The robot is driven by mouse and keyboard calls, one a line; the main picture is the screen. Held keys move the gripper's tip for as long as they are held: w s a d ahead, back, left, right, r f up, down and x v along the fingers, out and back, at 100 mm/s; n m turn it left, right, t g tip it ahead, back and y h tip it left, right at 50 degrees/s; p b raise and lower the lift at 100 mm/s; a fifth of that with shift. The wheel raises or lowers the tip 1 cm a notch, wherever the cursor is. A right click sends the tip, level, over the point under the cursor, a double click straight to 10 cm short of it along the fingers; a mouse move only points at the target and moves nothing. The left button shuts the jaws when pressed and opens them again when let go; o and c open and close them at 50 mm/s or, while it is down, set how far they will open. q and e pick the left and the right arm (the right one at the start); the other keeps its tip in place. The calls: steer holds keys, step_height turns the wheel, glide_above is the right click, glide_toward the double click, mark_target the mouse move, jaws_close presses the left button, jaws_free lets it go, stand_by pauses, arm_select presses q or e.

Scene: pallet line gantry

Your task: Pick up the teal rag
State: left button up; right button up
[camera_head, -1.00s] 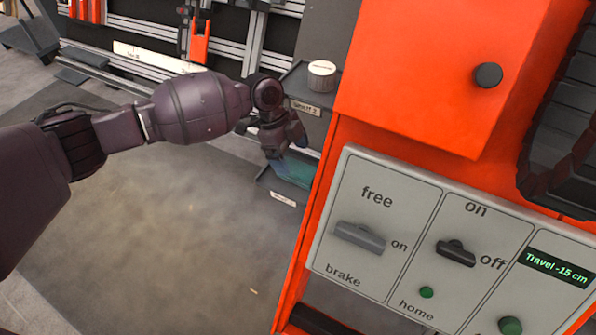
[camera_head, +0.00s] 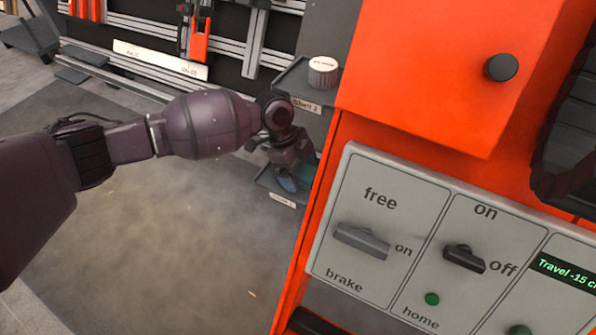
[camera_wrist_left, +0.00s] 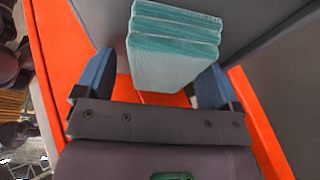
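The teal rag (camera_wrist_left: 174,50) shows in the left wrist view as a folded, layered stack, teal on top and paler on its near face. My left gripper (camera_wrist_left: 153,82) is open, its two blue fingers on either side of the rag's near end. A gap shows between the left finger and the rag; I cannot tell if the right finger touches it. In the head view my left gripper (camera_head: 291,182) is at the lower shelf (camera_head: 282,199), beside the orange post, and mostly hides the rag (camera_head: 306,173). My right gripper is not in view.
An upper shelf (camera_head: 306,105) holds a round white-topped container (camera_head: 323,72) above my gripper. The orange gantry cabinet (camera_head: 440,70) and its post stand close on the right. A grey control panel (camera_head: 400,235) with switches is in front. Open floor (camera_head: 170,240) lies left.

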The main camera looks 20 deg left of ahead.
mark_target(306, 171)
arm_select(q)
steer(key=c, duration=1)
steer(key=shift+r, duration=0.25)
step_height(306, 171, up, 4)
steer(key=shift+w+f+p, duration=0.1)
steer(key=shift+w+p, duration=0.05)
steer(key=shift+p, duration=0.7)
steer(key=w+a, duration=0.1)
steer(key=a, duration=0.5)
steer(key=w+a, duration=0.1)
steer(key=a, duration=0.4)
steer(key=w+a, duration=0.1)
steer(key=a, duration=0.5)
steer(key=shift+w+a+f, duration=0.1)
steer(key=shift+a+f, duration=0.2)
steer(key=shift+a, duration=0.05)
